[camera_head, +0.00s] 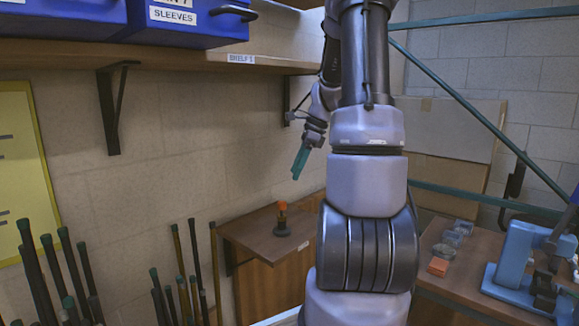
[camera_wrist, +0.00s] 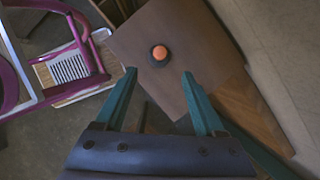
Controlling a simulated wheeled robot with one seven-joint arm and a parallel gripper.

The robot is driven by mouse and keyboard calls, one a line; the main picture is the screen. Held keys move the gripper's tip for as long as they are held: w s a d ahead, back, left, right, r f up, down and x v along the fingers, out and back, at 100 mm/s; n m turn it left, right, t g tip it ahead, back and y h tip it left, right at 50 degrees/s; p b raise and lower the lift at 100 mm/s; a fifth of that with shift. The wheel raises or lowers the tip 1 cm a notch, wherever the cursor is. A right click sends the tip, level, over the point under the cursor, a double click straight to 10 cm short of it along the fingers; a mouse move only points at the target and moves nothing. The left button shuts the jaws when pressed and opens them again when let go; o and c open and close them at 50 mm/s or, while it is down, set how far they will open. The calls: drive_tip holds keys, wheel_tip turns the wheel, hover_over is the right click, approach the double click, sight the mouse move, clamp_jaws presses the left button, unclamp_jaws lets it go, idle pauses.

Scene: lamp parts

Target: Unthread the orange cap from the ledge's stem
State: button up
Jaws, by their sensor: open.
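The orange cap (camera_head: 282,207) sits on top of a short dark stem with a round black base (camera_head: 283,230) on the wooden ledge (camera_head: 262,243). In the wrist view the orange cap (camera_wrist: 159,53) shows from above, with a dark ring around it, on the brown ledge top (camera_wrist: 185,22). My gripper (camera_head: 297,172) has teal fingers and hangs above the ledge, apart from the cap. In the wrist view my gripper (camera_wrist: 160,72) is open and empty, with the cap just beyond and between the fingertips. The thread between cap and stem is hidden.
A wooden shelf (camera_head: 160,55) with blue bins (camera_head: 185,20) runs above on the wall. Several dark rods (camera_head: 180,265) stand at the lower left. A bench (camera_head: 465,270) with small boxes and a blue device (camera_head: 520,255) is at the right. The ledge top around the stem is clear.

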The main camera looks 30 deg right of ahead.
sight(282, 202)
drive_tip(key=x, duration=1)
drive_tip(key=shift+w+a+f, duration=0.1)
drive_tip(key=shift+a+f, duration=0.1)
drive_tip(key=shift+f, duration=0.1)
clamp_jaws()
drive_tip(key=c, duration=0.9)
unclamp_jaws()
drive_tip(key=shift+c, duration=0.2)
clamp_jaws()
drive_tip(key=n, duration=0.2)
drive_tip(key=n+g, duration=0.1)
drive_tip(key=n, duration=0.1)
drive_tip(key=shift+w+g+y, duration=0.2)
drive_tip(key=shift+g+y, duration=0.1)
drive_tip(key=n, duration=0.3)
drive_tip(key=shift+g, duration=0.4)
